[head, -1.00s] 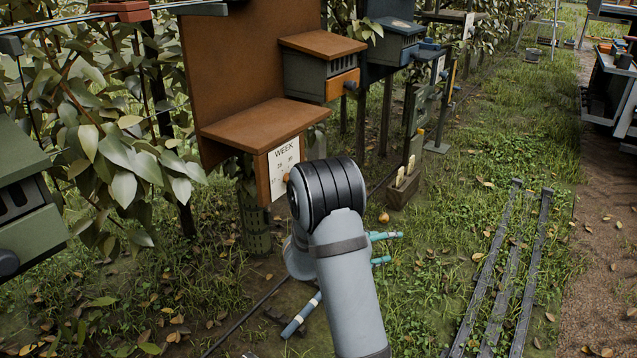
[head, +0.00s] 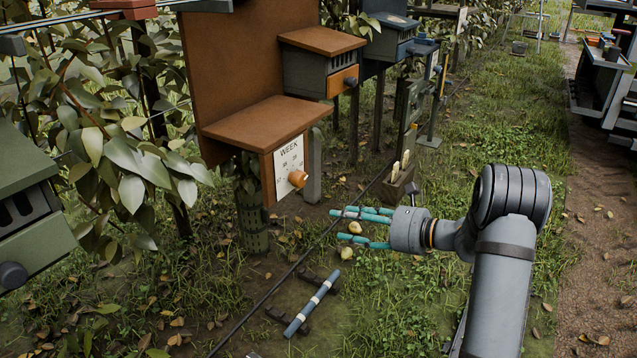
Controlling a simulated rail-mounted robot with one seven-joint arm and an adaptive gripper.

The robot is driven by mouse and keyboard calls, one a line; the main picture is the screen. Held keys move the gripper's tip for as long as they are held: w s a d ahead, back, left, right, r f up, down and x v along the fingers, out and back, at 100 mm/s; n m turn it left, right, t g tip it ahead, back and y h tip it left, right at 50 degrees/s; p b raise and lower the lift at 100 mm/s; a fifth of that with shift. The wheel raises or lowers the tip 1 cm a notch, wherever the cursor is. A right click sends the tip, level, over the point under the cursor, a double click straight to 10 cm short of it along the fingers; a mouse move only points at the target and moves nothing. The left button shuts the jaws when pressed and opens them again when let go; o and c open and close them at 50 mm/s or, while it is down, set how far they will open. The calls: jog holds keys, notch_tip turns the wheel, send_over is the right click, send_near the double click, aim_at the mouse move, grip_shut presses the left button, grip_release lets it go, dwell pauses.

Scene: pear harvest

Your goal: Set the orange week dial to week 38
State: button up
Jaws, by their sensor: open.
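The orange week dial (head: 298,178) sits on a white panel marked WEEK (head: 289,160), on the front of a brown roofed box (head: 262,118). The numbers around the dial are too small to read surely, so its setting cannot be told. My gripper (head: 338,224) has teal fingers spread apart and empty. In the picture it is below and to the right of the dial, pointing left, apart from it. The dial is in full view.
A grey post (head: 314,165) stands just right of the panel. Pears (head: 354,228) lie on the grass near my fingers. A grey-blue rod (head: 312,303) lies lower down. A small wooden box (head: 398,190) stands behind my gripper. Another box with an orange front (head: 343,81) is farther back.

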aim_at(303, 182)
notch_tip(303, 182, up, 7)
jog(key=a+m+t+y, duration=0.1)
jog(key=y, duration=0.1)
jog(key=b+x, duration=0.1)
jog(key=x, duration=0.9)
jog(key=shift+w+a+r, duration=0.1)
jog(key=shift+w+r, duration=0.05)
jog(key=shift+w, duration=0.15)
jog(key=shift+c, duration=1)
jog(key=c, duration=0.9)
jog(key=shift+c, duration=0.2)
